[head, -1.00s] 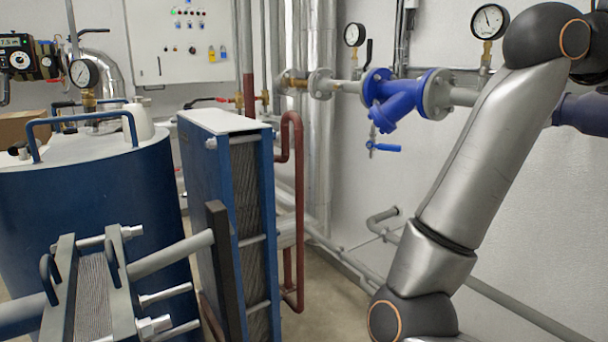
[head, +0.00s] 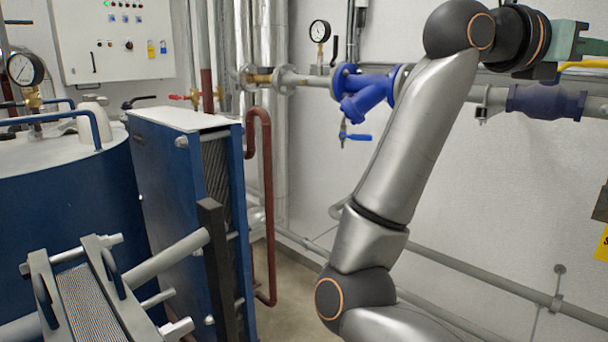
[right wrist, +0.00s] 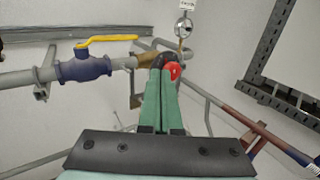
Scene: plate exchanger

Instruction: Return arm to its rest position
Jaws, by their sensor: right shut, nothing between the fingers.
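My right arm (head: 415,145) rises from the bottom of the head view, right of centre. Its upper joint is bent, and the wrist with part of the green gripper body (head: 568,42) reaches the right edge. In the right wrist view my right gripper (right wrist: 164,76) has its two green fingers together, with nothing held. A red part with a black piece (right wrist: 172,70) shows at the fingertips; I cannot tell whether they touch it. My left gripper is not in view.
A blue plate exchanger (head: 165,185) and a smaller plate unit (head: 85,305) stand left of the arm, near a blue tank (head: 60,210). Wall pipes carry a blue strainer (head: 365,92). A yellow-handled valve (right wrist: 85,67) shows in the wrist view.

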